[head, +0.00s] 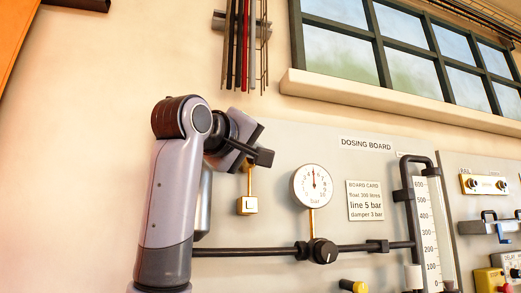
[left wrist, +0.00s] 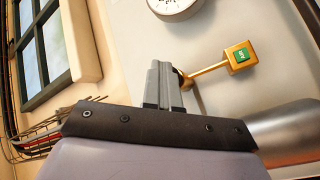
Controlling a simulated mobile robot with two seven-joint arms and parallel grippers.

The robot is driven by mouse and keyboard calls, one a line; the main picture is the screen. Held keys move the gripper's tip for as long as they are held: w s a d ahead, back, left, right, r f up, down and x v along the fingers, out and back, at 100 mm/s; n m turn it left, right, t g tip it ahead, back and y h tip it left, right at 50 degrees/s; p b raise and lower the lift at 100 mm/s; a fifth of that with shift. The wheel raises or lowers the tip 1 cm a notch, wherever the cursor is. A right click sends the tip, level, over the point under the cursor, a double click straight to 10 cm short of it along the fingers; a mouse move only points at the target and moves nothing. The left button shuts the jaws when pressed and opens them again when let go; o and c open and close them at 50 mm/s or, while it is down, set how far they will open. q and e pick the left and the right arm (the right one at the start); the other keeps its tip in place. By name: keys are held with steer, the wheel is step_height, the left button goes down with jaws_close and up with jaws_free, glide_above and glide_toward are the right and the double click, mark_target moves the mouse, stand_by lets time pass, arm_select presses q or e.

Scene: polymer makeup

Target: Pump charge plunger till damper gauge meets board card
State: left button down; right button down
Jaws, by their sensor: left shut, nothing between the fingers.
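My left gripper (head: 262,156) is in front of the dosing board, above a brass lever with a square tag marked L (head: 247,206). In the left wrist view the closed fingers (left wrist: 160,68) are empty, close beside the brass rod's inner end; contact is unclear. The rod's outer block (left wrist: 239,57) has a green label there. A round bar gauge (head: 312,186) has its needle about straight up, near 5. The board card (head: 365,200) reads line 5 bar, damper 3 bar. I cannot identify the charge plunger or a separate damper gauge. My right gripper is out of view.
A silver cylinder (head: 204,200) is partly hidden behind my left arm. A black pipe (head: 245,251) with a black knob (head: 322,252) runs across the board. A scaled sight tube (head: 430,235) stands at right.

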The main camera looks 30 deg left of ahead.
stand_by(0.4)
arm_select(q)
steer(key=s+d+b, duration=0.1)
steer(key=s+d, duration=0.1)
steer(key=shift+s+d+f, duration=0.1)
steer(key=shift+s+d, duration=0.15)
steer(key=shift+d, duration=0.1)
stand_by(0.3)
steer(key=shift+s+d+b, duration=0.85)
steer(key=shift+s+d, duration=0.85)
steer(key=shift+d, duration=0.2)
